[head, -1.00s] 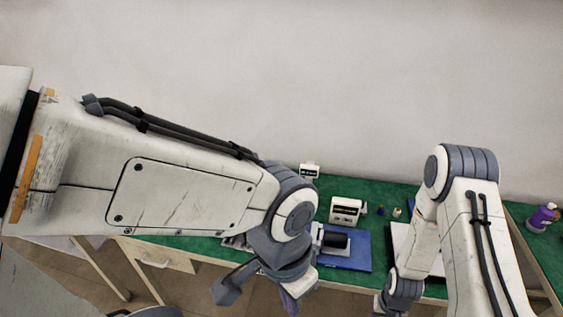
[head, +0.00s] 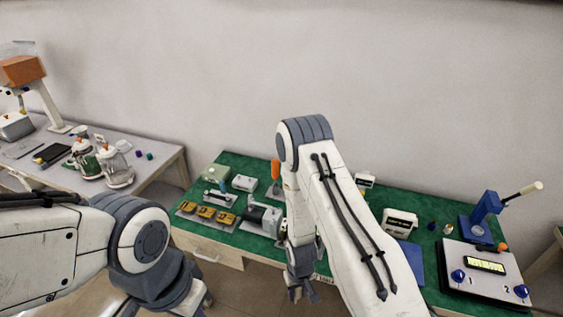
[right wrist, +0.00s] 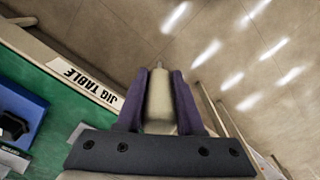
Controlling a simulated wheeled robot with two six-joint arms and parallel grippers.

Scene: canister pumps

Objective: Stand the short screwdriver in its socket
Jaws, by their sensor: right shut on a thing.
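My right gripper (head: 302,285) hangs in front of the green bench's front edge in the head view. In the right wrist view its purple fingers (right wrist: 158,95) are shut on a cream handle with a narrow tip, which looks like the short screwdriver (right wrist: 159,108). It is above the floor, beside the bench edge. An orange-handled upright tool (head: 275,170) stands on the bench, partly behind my right arm. I cannot make out the socket for the short screwdriver. My left arm is at the lower left of the head view; its fingers are out of frame.
The green bench (head: 240,165) carries yellow-marked blocks (head: 206,212), a grey motor-like unit (head: 262,216), a white meter (head: 399,222), a white box with blue knobs (head: 486,270) and a blue press (head: 484,212). A grey table (head: 140,166) with canisters stands left. A "JIG TABLE" label (right wrist: 88,84) marks the bench edge.

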